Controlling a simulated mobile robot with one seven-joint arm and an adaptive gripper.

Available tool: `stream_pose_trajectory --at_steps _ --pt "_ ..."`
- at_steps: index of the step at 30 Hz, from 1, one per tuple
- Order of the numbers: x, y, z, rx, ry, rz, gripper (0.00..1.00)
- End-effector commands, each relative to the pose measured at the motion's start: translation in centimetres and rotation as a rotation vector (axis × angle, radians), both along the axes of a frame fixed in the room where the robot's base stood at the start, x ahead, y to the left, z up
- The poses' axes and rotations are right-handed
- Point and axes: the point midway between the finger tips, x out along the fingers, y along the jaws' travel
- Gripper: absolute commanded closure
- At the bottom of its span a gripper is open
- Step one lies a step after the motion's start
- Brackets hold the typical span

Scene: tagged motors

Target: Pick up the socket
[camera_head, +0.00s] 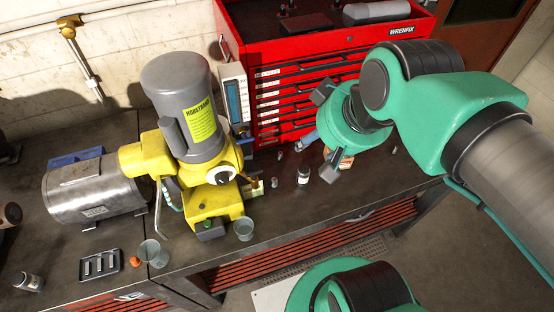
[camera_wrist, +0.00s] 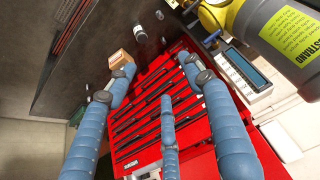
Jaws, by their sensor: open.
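A small grey metallic cylinder (camera_head: 274,182), which looks like the socket, stands on the dark bench between the yellow machine and a dark bottle. A similar small piece (camera_head: 280,155) sits just behind it, so I cannot tell for certain which is the socket. A small piece also shows near the top of the wrist view (camera_wrist: 159,15). My gripper (camera_wrist: 156,65) is open and empty, its blue segmented fingers spread above the bench's back edge and the red tool chest. In the head view it is right of the small pieces, not touching them.
A dark bottle with a pale top (camera_head: 303,174) and a cardboard box (camera_wrist: 119,60) stand near my fingers. The red tool chest (camera_head: 262,130) rises behind, and the yellow machine with grey motor (camera_head: 213,203) is at left. Cups and a tray (camera_head: 101,264) stand farther left.

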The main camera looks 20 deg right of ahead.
Motion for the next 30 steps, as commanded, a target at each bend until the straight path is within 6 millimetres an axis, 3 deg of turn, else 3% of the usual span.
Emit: stream_pose_trajectory --at_steps 10,12,23,30 --pt "0.0 0.0 0.0 0.0 0.0 0.0 0.48" --pt "0.0 0.0 0.0 0.0 0.0 0.0 0.59" --pt "0.1 0.0 -0.1 -0.001 0.003 0.003 0.59" --pt "1.9 0.3 -1.1 -0.013 0.037 0.049 0.59"
